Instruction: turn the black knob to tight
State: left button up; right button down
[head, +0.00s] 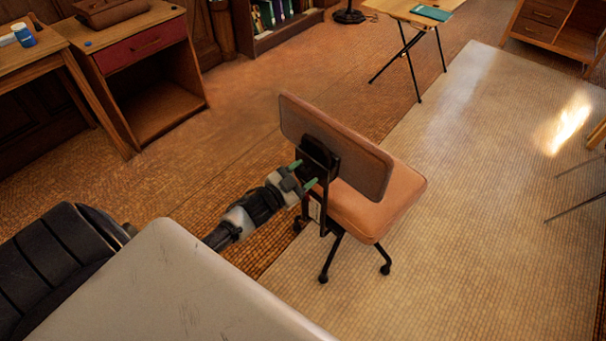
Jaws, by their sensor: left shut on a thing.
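An office chair with tan upholstery (383,203) stands in the middle of the head view, the rear of its backrest (350,150) turned partly toward me. A black bracket (318,150) sits on the rear of the backrest. The black knob (308,171) is at this bracket, small, dark and mostly hidden by my fingers. My left gripper (303,174) reaches in from the lower left, its green-tipped fingers on either side of the knob and shut on it. Any tight marking is too small to read. My right gripper is not in view.
A wooden desk with a red drawer (145,47) stands at the upper left. A folding table (415,15) is at the back. Open floor surrounds the chair.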

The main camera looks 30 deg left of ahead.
pick_arm(q)
jog(key=m, duration=0.4)
jog(key=shift+m+b, duration=0.3)
jog(key=m+b, duration=0.1)
jog(key=m, duration=0.2)
jog(key=shift+m, duration=0.4)
jog(key=m+b, duration=0.1)
jog(key=m, duration=0.3)
jog(key=shift+m+b, duration=0.8)
jog(key=shift+m, duration=1)
jog(key=o, duration=0.9)
jog(key=v, duration=1)
jog(key=shift+s+a+b, duration=0.1)
jog(key=shift+s+b, duration=0.2)
jog(key=shift+s, duration=0.1)
